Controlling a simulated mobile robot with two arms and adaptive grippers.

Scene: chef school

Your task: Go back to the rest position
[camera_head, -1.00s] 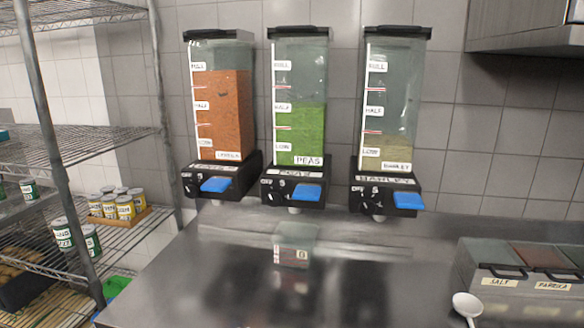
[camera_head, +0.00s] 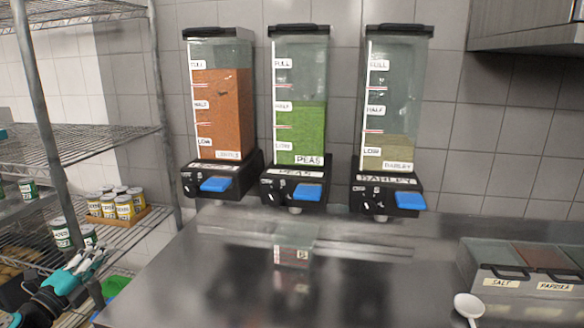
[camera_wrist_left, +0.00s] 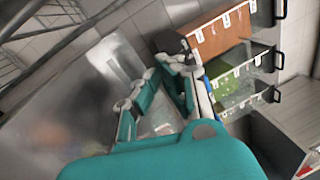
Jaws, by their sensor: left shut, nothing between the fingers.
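My left gripper (camera_head: 90,262) shows at the lower left of the head view, in front of the wire shelf and left of the steel counter. Its teal fingers are closed with nothing held between them. In the left wrist view its fingers (camera_wrist_left: 157,100) reach toward the counter and the dispensers, which appear tilted. My right gripper is not in view.
Three wall dispensers hold orange contents (camera_head: 222,110), green peas (camera_head: 298,130) and barley (camera_head: 396,155). A clear container (camera_head: 294,243) stands on the steel counter (camera_head: 370,285). Spice bins (camera_head: 500,268) and a white scoop (camera_head: 468,306) are at right. Wire shelves (camera_head: 90,148) hold cans.

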